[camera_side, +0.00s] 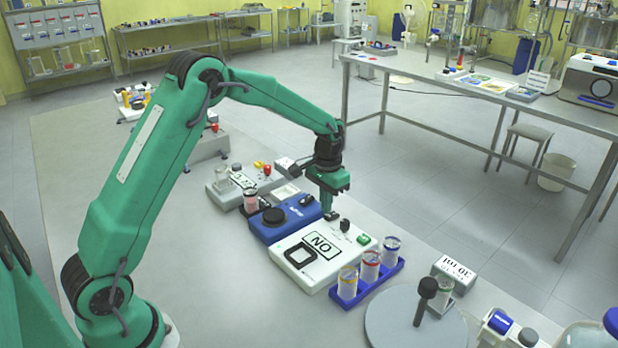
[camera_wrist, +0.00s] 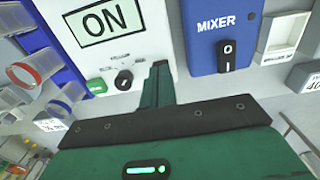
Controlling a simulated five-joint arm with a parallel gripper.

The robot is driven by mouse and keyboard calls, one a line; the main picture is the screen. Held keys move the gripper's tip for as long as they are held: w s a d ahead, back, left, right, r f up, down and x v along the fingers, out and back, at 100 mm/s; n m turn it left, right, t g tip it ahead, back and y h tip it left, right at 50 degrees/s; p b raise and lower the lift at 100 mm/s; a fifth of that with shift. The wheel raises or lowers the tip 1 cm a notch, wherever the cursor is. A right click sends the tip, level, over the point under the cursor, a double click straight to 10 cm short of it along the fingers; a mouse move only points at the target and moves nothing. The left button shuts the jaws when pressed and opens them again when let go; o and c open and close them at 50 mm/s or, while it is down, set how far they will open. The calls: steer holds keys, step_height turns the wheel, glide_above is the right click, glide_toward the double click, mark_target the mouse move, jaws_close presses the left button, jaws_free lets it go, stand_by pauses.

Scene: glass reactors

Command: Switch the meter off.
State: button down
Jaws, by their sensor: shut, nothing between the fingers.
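The meter (camera_side: 333,259) is a white box with a framed display (camera_side: 321,244). The display also shows in the wrist view (camera_wrist: 104,20) and reads ON. On the meter's far edge are a green button (camera_side: 363,239) and a black knob (camera_side: 345,225); both also show in the wrist view, the button (camera_wrist: 96,86) and the knob (camera_wrist: 124,80). My gripper (camera_side: 328,208) is shut and empty, pointing down at the meter's far corner, beside a small dark part (camera_side: 332,216). In the wrist view its finger (camera_wrist: 160,66) covers the panel right of the knob. Contact cannot be told.
A blue mixer (camera_side: 283,232) with a black knob stands close beside the meter; it also shows in the wrist view (camera_wrist: 218,50). A round grey plate (camera_side: 390,322) lies further right.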

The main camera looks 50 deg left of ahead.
mark_target(326, 218)
steer(key=shift+f, duration=1.05)
stand_by(0.7)
steer(key=shift+r, duration=3.5)
steer(key=shift+r, duration=0.15)
steer(key=s+d+r+t, duration=0.3)
steer(key=s+r, duration=1)
steer(key=s, duration=0.1)
steer(key=s+d+t, duration=0.2)
steer(key=s, duration=1.3)
steer(key=shift+s+d+f+t, duration=0.15)
steer(key=shift+s+f+t, duration=0.05)
steer(key=shift+f+t, duration=0.1)
